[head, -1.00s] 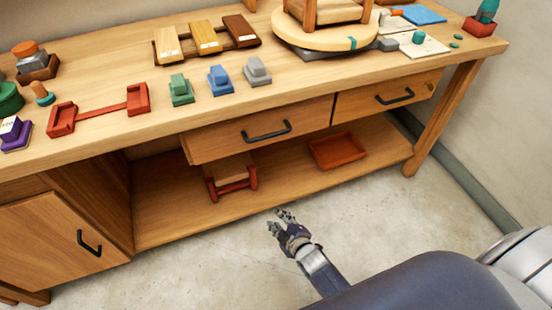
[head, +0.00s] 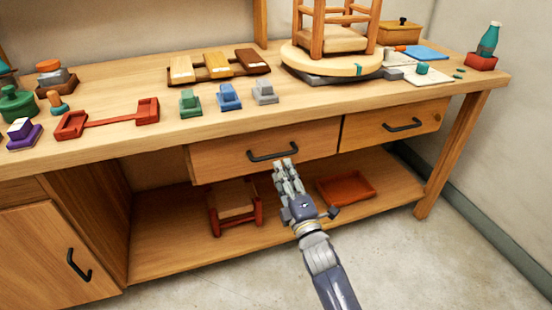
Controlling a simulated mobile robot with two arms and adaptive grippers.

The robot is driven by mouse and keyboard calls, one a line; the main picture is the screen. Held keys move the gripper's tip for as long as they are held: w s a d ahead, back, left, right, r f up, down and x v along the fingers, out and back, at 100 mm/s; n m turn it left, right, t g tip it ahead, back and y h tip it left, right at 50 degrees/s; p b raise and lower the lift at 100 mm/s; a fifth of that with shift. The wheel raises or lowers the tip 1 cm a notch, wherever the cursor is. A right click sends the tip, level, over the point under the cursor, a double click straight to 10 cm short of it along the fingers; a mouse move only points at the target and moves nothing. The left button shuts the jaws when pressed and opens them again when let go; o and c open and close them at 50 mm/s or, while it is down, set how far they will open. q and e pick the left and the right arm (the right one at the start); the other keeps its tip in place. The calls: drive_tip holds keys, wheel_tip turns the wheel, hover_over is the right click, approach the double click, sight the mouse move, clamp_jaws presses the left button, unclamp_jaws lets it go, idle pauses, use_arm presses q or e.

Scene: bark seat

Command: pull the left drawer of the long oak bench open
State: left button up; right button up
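The long oak bench (head: 120,145) spans the head view. Its left drawer (head: 222,160) sits under the top, left of the right drawer (head: 370,128), and looks shut. The left drawer has a dark bar handle (head: 260,156) across the middle of its front. My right gripper (head: 285,164) reaches up from below, its fingertips just under the right half of the handle in the picture. Its fingers look apart, with nothing between them. I cannot tell whether they touch the handle. My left gripper is not in view.
A red tray (head: 346,187) and a small red-framed stool (head: 234,207) are on the lower shelf. A cabinet door (head: 40,250) is at the left. Blocks, a turntable (head: 330,62) bearing a wooden chair, and a teal bottle (head: 489,40) stand on the top.

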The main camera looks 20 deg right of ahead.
sight(275, 156)
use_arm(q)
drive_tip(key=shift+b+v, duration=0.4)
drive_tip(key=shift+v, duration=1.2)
use_arm(e)
drive_tip(key=shift+w+a+r, duration=0.1)
drive_tip(key=shift+w+r, duration=0.1)
drive_tip(key=shift+w, duration=0.95)
drive_tip(key=shift+w+r, duration=0.2)
drive_tip(key=shift+w, duration=0.9)
drive_tip(key=shift+w+a+r, duration=0.1)
drive_tip(key=shift+w+r, duration=0.1)
drive_tip(key=shift+w, duration=0.95)
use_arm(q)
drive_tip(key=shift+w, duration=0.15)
use_arm(e)
clamp_jaws()
